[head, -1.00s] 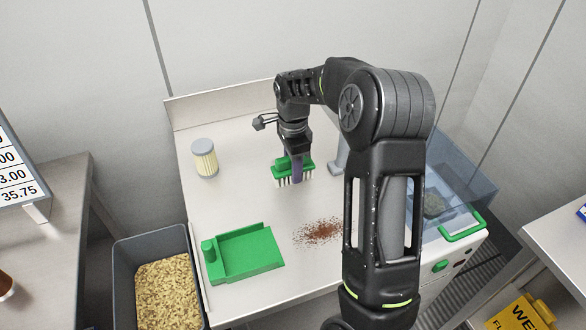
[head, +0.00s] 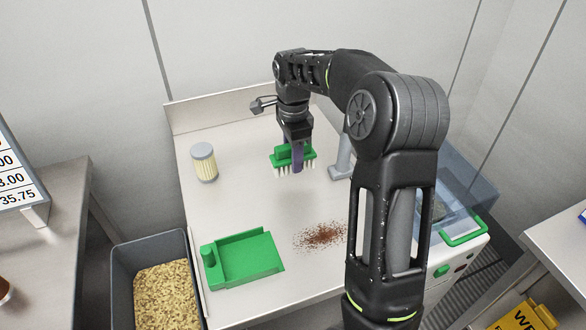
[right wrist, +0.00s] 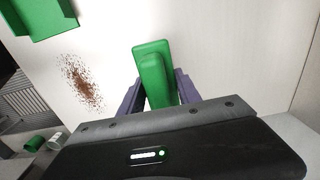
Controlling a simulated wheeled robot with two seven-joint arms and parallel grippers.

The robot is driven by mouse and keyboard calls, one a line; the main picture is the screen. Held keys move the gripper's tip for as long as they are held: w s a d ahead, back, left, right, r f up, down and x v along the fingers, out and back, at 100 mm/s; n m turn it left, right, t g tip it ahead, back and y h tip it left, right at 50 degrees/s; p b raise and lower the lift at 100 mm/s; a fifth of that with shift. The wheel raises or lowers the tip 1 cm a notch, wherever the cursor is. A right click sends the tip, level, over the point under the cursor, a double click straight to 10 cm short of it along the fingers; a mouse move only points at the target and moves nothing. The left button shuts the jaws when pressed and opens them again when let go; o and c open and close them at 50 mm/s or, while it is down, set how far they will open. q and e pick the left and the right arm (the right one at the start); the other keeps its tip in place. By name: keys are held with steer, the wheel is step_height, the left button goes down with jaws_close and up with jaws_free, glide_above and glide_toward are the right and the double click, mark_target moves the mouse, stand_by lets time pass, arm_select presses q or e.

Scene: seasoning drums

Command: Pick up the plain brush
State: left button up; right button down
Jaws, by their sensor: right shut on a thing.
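The plain brush (head: 308,160) is green with pale bristles pointing down, above the middle of the steel worktop in the head view. My right gripper (head: 297,158) comes down from above and is shut on its green grip. In the right wrist view the brush (right wrist: 152,62) sits between the two purple fingers of the gripper (right wrist: 158,92). The bristles are hidden there. The brush appears slightly above the worktop, though the gap is hard to judge. My left gripper is not in view.
A green dustpan (head: 245,258) lies at the worktop's front left, near a spill of reddish-brown seasoning (head: 322,235). A shaker jar (head: 204,162) stands at the left. A grey bin (head: 122,262) of flakes is below the left edge. A clear-walled box (head: 470,205) stands at the right.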

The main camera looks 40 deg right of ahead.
step_height(320, 180, up, 4)
steer(key=shift+r, duration=0.25)
stand_by(0.4)
